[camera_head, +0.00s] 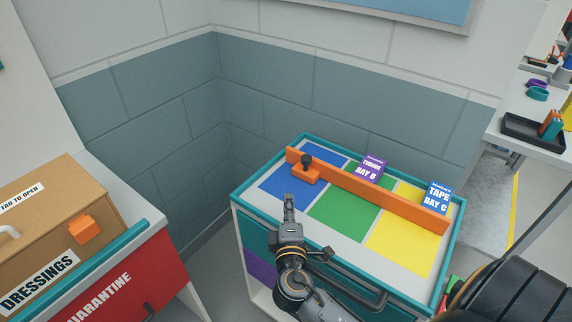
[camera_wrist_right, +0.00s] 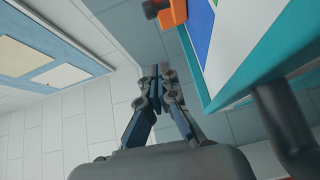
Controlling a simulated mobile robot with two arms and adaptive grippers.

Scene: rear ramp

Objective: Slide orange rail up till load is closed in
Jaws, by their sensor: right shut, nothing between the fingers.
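The orange rail (camera_head: 380,193) lies across the top of the teal-edged cart (camera_head: 335,262), over blue, green and yellow patches. An orange block with a dark knob (camera_head: 306,162) sits at its left end. The block and knob also show at the top of the right wrist view (camera_wrist_right: 172,12). My right gripper (camera_head: 289,202) is shut and empty, in front of the rail near the cart's front edge. It also shows in the right wrist view (camera_wrist_right: 160,72), apart from the knob. My left gripper is not in view.
Purple Bay B (camera_head: 371,169) and blue Bay C (camera_head: 438,198) signs stand by the rail. A dark handle (camera_head: 350,285) runs along the cart's front. A cardboard box (camera_head: 50,225) sits on the red unit at left. Walls close off the back. A bench with a black tray (camera_head: 530,132) is at right.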

